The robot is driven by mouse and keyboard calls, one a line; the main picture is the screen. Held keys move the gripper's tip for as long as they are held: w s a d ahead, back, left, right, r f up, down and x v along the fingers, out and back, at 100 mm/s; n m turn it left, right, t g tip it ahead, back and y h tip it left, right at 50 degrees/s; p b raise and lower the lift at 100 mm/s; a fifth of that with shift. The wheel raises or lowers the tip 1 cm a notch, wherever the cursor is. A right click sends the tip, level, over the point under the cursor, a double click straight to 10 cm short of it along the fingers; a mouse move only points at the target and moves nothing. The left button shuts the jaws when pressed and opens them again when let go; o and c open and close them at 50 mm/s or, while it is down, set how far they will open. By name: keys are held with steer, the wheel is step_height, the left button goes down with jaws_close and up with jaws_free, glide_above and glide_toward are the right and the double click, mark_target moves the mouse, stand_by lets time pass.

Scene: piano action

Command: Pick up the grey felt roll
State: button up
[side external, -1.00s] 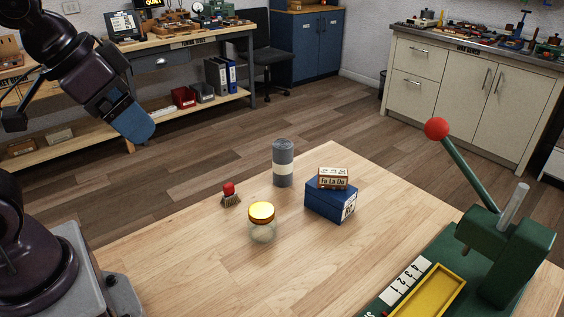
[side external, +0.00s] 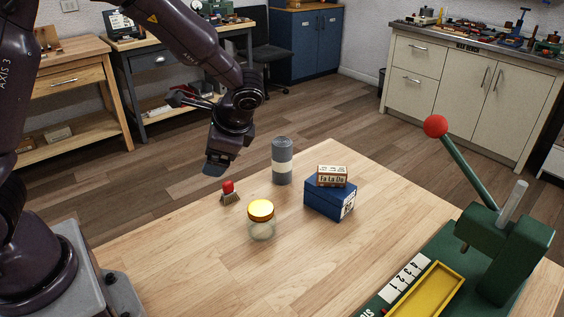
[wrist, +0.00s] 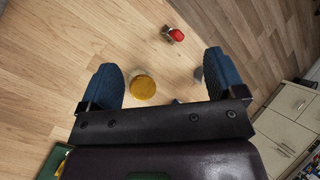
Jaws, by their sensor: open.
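The grey felt roll (side external: 282,160) stands upright near the far edge of the table, with a pale band around its middle. My gripper (side external: 214,168) is above the table's far-left edge, left of the roll and apart from it, pointing down. In the wrist view its two blue fingers (wrist: 160,75) are wide apart with nothing held between them. A small grey patch (wrist: 197,73) beside the right finger may be the roll, mostly hidden by that finger.
A green lever press (side external: 500,255) stands at right.

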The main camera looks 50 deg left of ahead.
steer(key=w+a+f+m+t+y, duration=0.35)
steer(key=w+f+m+y, duration=0.4)
steer(key=w, duration=0.35)
step_height(320, 180, up, 3)
steer(key=m+t+y, duration=0.2)
steer(key=m+t, duration=0.4)
steer(key=m, duration=0.3)
glide_above(285, 149)
steer(key=v, duration=0.3)
steer(key=shift+g, duration=0.25)
steer(key=f, duration=0.6)
steer(key=shift+w+a+f, duration=0.1)
steer(key=shift+a+f, duration=0.2)
steer(key=shift+f, duration=0.1)
steer(key=x, duration=0.5)
steer(key=shift+r, duration=0.2)
